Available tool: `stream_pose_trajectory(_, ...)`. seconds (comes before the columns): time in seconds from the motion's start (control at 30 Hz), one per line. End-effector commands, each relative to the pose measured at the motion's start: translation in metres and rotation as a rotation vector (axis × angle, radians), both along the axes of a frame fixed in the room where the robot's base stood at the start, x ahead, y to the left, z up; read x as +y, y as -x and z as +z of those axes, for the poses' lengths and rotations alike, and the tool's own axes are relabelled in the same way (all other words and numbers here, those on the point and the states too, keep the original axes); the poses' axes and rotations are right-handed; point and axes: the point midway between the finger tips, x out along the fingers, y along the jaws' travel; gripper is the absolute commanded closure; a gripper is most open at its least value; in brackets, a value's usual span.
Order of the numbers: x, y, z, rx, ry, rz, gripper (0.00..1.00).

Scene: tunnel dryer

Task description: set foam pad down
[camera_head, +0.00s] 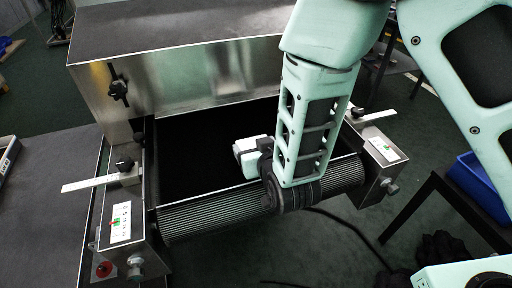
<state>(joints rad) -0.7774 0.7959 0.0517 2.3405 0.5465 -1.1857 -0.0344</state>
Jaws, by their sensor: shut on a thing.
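My gripper (250,156) is a pale block with dark parts at the end of my arm, in the middle of the head view. It is over the dark belt area at the mouth of the tunnel dryer (190,75). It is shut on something. My own forearm and wrist cover much of it, and the fingertips are hidden. I cannot make out the foam pad's outline, as it is hidden or lost against the black. I cannot tell whether the pad touches the belt.
The ribbed belt roller (215,211) runs along the dryer's front edge. A left control box (122,222) and a right control box (378,150) flank it, with knobs and flat metal bars. A blue bin (482,188) stands at the right. A grey table (45,210) is at the left.

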Motion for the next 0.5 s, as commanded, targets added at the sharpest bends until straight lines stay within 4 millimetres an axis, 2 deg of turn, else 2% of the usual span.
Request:
stream_pose_trajectory(0.37,0.0003,-0.0003,-0.0051,-0.002,-0.002,0.001,0.45)
stream_pose_trajectory(0.4,0.0004,-0.0002,-0.0046,-0.002,-0.002,0.001,0.18)
stream_pose_trajectory(0.47,0.0004,-0.0001,-0.0039,-0.002,-0.002,0.001,0.02)
stream_pose_trajectory(0.5,0.0003,-0.0001,-0.0039,-0.002,-0.002,0.001,0.02)
